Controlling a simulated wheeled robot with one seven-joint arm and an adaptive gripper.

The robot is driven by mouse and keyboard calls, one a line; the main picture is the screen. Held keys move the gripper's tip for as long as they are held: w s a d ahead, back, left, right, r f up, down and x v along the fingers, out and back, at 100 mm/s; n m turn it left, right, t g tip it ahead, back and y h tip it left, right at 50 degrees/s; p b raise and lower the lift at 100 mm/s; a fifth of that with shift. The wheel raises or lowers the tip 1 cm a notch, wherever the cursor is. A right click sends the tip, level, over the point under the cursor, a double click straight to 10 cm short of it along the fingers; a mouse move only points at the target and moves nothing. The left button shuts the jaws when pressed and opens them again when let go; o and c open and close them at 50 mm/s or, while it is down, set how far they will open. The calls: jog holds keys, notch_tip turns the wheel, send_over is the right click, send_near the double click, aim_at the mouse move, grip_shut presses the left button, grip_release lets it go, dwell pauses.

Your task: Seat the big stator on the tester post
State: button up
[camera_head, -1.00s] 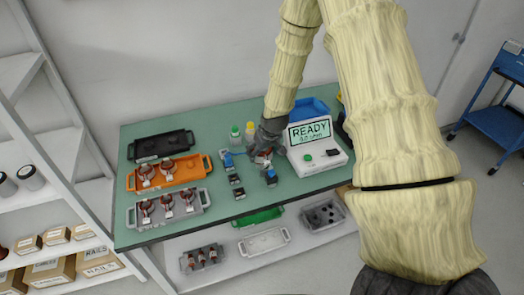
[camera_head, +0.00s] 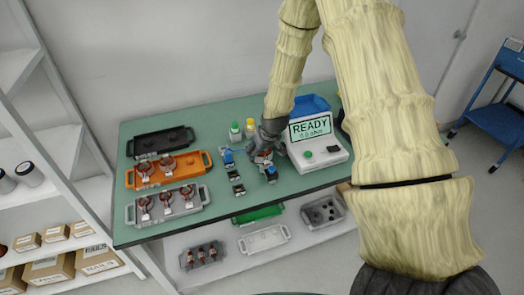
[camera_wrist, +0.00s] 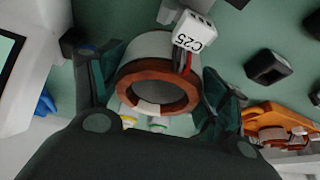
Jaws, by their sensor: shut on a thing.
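My gripper (camera_head: 264,142) is over the middle of the green table, left of the tester (camera_head: 318,157). It is shut on a big stator (camera_head: 264,157), which is small and partly covered in the head view. In the wrist view, the stator (camera_wrist: 152,92) is a copper-and-grey ring between both fingers of my gripper (camera_wrist: 150,100), with a white "C25" tag and red and dark leads. Its bore is open to view. The tester is a white box with a green button and a screen reading "READY". I cannot clearly make out the tester post.
Small blue-and-black fixtures (camera_head: 228,158) and dark blocks (camera_head: 236,184) stand near the stator. Two bottles (camera_head: 242,131) are behind. An orange tray (camera_head: 197,174) and a grey tray (camera_head: 193,211) hold more stators at left; a black tray (camera_head: 184,149) lies behind them.

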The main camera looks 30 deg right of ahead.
jog(key=shift+f+b, duration=0.35)
jog(key=shift+f, duration=0.45)
dwell(0.6)
jog(key=o, duration=1.8)
jog(key=shift+o, duration=0.2)
jog(key=shift+v, duration=6)
